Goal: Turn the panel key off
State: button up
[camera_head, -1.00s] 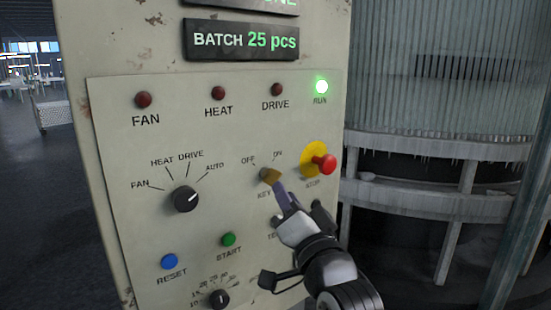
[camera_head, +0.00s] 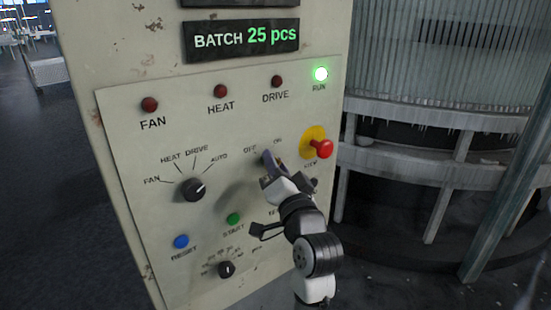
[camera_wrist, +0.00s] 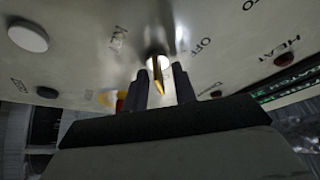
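The panel (camera_head: 128,150) fills the middle of the head view, with OFF and ON labels above the key switch. The switch is largely hidden behind my gripper (camera_head: 271,163) there. In the wrist view the brass key (camera_wrist: 158,82) stands out from its round metal lock, between the two dark fingers of my gripper (camera_wrist: 161,72). The fingers are open, with a visible gap on at least the right side of the key. I cannot tell whether the left finger touches it. The key's exact setting is unclear. The RUN lamp (camera_head: 320,74) glows green.
The red stop button (camera_head: 321,149) on its yellow disc sits close to the right of the key. The black mode selector (camera_head: 193,189) points toward AUTO. The green START button (camera_head: 233,219) and blue RESET button (camera_head: 181,241) are lower left. FAN, HEAT and DRIVE lamps are dark.

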jog(key=shift+w, duration=0.1)
grip_shut()
